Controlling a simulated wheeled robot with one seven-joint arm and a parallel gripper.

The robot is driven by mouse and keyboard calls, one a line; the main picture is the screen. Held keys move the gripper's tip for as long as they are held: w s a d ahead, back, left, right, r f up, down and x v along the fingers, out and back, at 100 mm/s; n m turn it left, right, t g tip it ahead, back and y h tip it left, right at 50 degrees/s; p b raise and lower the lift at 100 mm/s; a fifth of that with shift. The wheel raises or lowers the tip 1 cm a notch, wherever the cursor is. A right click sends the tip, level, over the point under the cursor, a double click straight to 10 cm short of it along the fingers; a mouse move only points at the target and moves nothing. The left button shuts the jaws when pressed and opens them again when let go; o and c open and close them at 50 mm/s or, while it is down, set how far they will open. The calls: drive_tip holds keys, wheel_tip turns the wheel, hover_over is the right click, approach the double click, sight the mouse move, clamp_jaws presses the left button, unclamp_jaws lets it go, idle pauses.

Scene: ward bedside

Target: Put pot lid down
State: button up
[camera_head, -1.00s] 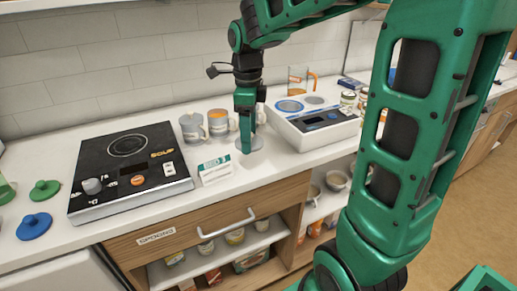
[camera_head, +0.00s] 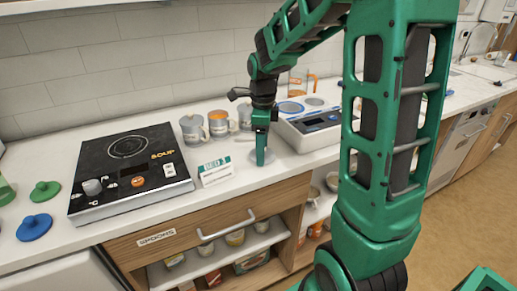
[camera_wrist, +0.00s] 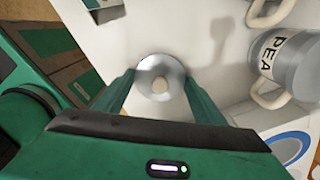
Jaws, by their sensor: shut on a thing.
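The pot lid (camera_wrist: 146,70) is a round, silvery disc with a pale knob, seen from above in the wrist view between my fingers. My gripper (camera_wrist: 160,92) is shut on the lid at its knob. In the head view my gripper (camera_head: 262,160) points straight down over the front of the counter, right of the BED 3 sign (camera_head: 217,171). A pale edge of the lid shows by the fingertips there. The lid is level and at or just above the white counter (camera_head: 225,197); I cannot tell whether it touches.
Several mugs (camera_head: 193,131) stand behind my gripper, one marked PEA (camera_wrist: 295,65). A white appliance (camera_head: 318,128) is close on the right. The black SOUP hob (camera_head: 120,175), a green lid (camera_head: 44,191) and a blue lid (camera_head: 34,227) are left. The drawer front (camera_head: 190,226) lies below the counter edge.

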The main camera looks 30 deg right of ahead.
drive_tip(key=shift+f, duration=0.1)
drive_tip(key=o, duration=1)
wheel_tip(320, 180, up, 12)
drive_tip(key=s+d+f+n, duration=0.1)
drive_tip(key=s+f+n, duration=0.1)
drive_tip(key=s+n, duration=0.4)
drive_tip(key=s+d+f+n, duration=0.1)
drive_tip(key=s+f+n, duration=0.2)
drive_tip(key=s+n, duration=0.3)
drive_tip(key=s+d+f+n, duration=0.2)
drive_tip(key=s+n, duration=0.5)
drive_tip(key=s, duration=0.7)
drive_tip(key=shift+s+f, duration=0.35)
drive_tip(key=shift+f, duration=0.2)
